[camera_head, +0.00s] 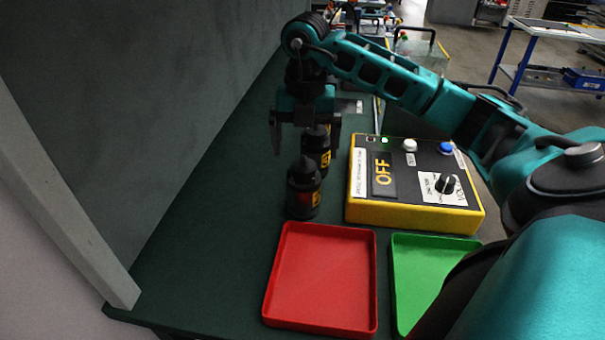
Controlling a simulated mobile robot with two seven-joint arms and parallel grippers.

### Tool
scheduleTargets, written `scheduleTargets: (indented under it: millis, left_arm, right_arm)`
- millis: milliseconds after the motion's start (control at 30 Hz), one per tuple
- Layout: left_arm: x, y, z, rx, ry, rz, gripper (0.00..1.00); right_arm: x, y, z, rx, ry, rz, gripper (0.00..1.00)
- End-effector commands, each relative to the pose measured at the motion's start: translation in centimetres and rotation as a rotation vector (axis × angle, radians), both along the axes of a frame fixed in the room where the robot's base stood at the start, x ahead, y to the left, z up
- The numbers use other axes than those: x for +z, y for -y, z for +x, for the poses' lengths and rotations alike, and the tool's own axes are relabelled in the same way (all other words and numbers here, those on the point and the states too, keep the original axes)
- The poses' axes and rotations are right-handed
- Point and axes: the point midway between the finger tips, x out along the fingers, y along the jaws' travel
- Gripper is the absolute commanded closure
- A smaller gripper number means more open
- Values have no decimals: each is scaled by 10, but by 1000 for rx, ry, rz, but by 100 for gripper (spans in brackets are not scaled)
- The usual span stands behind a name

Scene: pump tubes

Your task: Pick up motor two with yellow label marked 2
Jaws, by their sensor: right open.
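Two dark cylindrical motors with small labels stand upright on the green table, left of the control box. My left gripper is not in view.
A yellow control box (412,213) with an OFF display, buttons and a knob stands right of the motors. A red tray (322,280) and a green tray (402,285) lie in front. A grey wall (150,110) borders the table's left side.

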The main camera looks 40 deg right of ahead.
Motion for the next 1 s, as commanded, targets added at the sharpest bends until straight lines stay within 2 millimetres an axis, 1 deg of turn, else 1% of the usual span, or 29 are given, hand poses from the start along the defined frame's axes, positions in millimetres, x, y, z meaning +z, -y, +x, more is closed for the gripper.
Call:
scheduleTargets:
  millis: [33,167,267,400,533,633,833,867,1000]
  left_arm:
    - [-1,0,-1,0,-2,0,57]
    - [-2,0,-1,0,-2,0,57]
    - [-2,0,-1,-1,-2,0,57]
    - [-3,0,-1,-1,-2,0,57]
    - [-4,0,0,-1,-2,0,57]
    - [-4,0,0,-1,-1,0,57]
    - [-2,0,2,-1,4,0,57]
    - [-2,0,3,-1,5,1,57]
    - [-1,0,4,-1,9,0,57]
  right_arm:
    - [-7,0,0,0,-3,0,0]
    - [-15,0,0,-1,-1,-1,0]
    - [-25,0,0,-1,-3,0,0]
    - [-47,-1,1,0,-4,1,0]
    - [-63,-1,1,0,-1,-1,0]
    - [-67,-1,2,0,0,0,0]
    - [-67,-1,2,0,1,-1,0]
    - [-67,-1,2,0,1,-1,2]
    - [-67,-1,2,0,1,-1,15]
